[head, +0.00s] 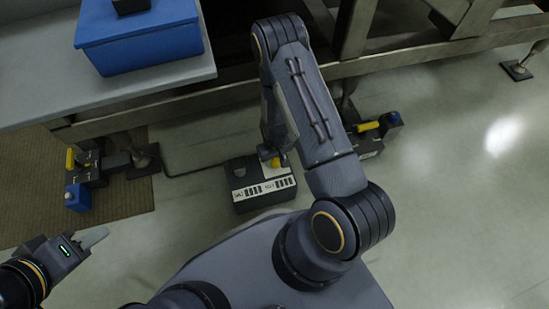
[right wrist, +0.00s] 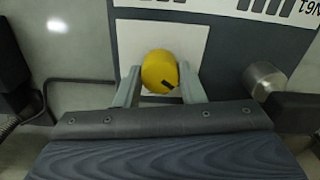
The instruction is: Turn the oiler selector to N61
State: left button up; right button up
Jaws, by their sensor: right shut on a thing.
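The selector is a round yellow knob (right wrist: 160,68) with a short black mark on its lower part in the right wrist view. My right gripper (right wrist: 161,88) is shut on the knob, one finger on each side. A label reading N61 (right wrist: 310,8), upside down, is at the upper right of the right wrist view. My left gripper (head: 95,237) is at the lower left, away from the box; its finger gap is unclear.
A metal cylinder (right wrist: 263,80) stands right of the knob. Other devices with yellow parts lie on the floor left (head: 85,170) and right (head: 372,128). A blue box (head: 145,45) is on a grey table (head: 40,95). Open floor lies at the right.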

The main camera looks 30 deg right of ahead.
aim_at(274, 160)
jog(key=shift+n, duration=0.5)
jog(key=o, duration=1)
notch_tip(274, 160, up, 7)
jog(key=p, duration=0.3)
jog(key=shift+r, duration=0.4)
